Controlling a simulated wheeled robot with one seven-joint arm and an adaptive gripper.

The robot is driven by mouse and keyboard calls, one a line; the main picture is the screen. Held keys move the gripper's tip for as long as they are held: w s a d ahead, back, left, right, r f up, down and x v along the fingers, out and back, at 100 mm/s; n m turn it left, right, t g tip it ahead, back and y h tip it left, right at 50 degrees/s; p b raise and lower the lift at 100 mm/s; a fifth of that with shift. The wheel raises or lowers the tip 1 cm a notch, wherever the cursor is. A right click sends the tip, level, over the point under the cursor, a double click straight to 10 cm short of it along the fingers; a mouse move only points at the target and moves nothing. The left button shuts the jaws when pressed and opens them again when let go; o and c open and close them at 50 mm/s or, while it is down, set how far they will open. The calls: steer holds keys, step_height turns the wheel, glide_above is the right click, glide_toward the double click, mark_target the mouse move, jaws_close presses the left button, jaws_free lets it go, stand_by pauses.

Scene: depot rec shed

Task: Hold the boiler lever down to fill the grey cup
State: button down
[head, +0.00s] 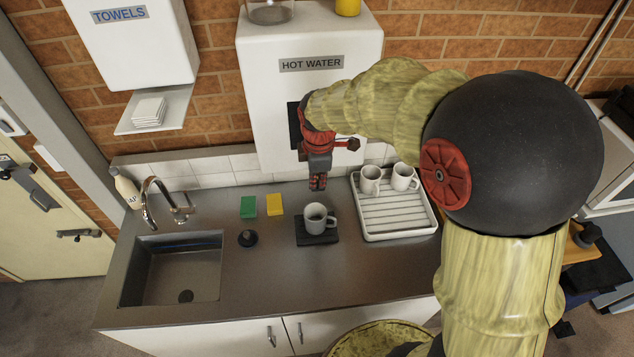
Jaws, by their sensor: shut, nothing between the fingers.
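The grey cup (317,220) stands upright on a dark mat (328,241) on the counter, with something dark inside it. The white boiler (264,90), labelled HOT WATER, hangs on the brick wall above. My gripper (318,187) is shut and empty, pointing down in front of the boiler, above and behind the cup. A dark knob (353,144) shows just right of my gripper; I cannot tell whether it is the lever's end or whether my gripper touches it. The spout is hidden behind my arm and gripper.
A white drying rack (395,225) with two cups stands to the right. A green sponge (248,206), a yellow sponge (274,204) and a black plug (248,238) lie left of the cup. The sink (175,270) is farther left. The counter front is clear.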

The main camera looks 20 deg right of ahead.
steer(key=shift+s+f+t+b, duration=0.15)
steer(key=shift+f+t+b, duration=0.45)
steer(key=shift+b, duration=0.6)
steer(key=shift+s+f+t+b, duration=0.15)
steer(key=shift+f+t+b, duration=0.4)
steer(key=shift+b, duration=0.65)
steer(key=shift+r, duration=0.2)
stand_by(3.3)
steer(key=shift+r+p, duration=0.7)
steer(key=shift+r, duration=0.1)
steer(key=shift+a+r+p, duration=0.15)
steer(key=shift+r+p, duration=0.3)
steer(key=shift+r, duration=0.15)
steer(key=w+r+p+v, duration=0.1)
steer(key=w+p+v, duration=0.1)
steer(key=v, duration=1)
steer(key=shift+w+r, duration=0.2)
